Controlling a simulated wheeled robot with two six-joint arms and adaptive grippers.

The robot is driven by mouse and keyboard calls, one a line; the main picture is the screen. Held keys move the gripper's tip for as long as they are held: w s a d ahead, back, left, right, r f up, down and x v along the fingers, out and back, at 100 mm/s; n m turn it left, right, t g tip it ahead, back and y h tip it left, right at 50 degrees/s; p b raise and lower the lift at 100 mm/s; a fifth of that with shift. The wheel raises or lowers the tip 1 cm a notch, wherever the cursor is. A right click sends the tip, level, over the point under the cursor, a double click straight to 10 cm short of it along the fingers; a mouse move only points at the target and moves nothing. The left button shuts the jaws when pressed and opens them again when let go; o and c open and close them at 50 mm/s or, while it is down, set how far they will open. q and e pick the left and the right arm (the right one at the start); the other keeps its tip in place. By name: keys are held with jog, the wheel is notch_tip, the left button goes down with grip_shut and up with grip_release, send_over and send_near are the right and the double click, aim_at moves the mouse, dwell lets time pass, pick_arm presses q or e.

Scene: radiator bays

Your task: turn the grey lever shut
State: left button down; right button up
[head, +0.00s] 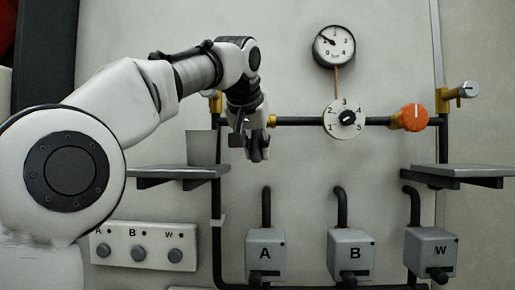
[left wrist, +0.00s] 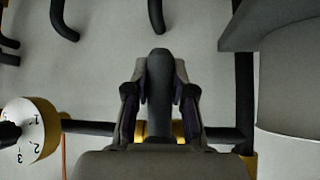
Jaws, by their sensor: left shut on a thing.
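The grey lever (left wrist: 159,85) sits between the two fingers of my left gripper (left wrist: 160,98) in the left wrist view. The fingers are shut on it from both sides. The lever stands across the dark pipe, over a yellow brass fitting (left wrist: 180,131). In the head view my left gripper (head: 256,150) is at the left part of the horizontal pipe, beside a brass fitting (head: 271,120). The lever cannot be made out clearly there, as the gripper covers it. My right gripper is not in view.
A numbered dial (head: 337,118), an orange knob (head: 415,117) and a gauge (head: 334,46) are to the right. A grey cup (head: 201,147) stands on the left shelf (head: 175,172), close to my gripper. Boxes A (head: 265,255), B (head: 352,256) and W (head: 432,252) are below.

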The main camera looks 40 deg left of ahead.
pick_arm(q)
jog(key=c, duration=1)
grip_release()
jog(key=shift+r, duration=0.2)
jog(key=shift+o, duration=0.2)
jog(key=shift+s, duration=0.15)
jog(key=shift+s+d+r, duration=0.1)
jog(key=shift+s+r, duration=0.15)
jog(key=shift+r, duration=0.05)
jog(key=v, duration=1.1)
jog(key=shift+s, duration=0.15)
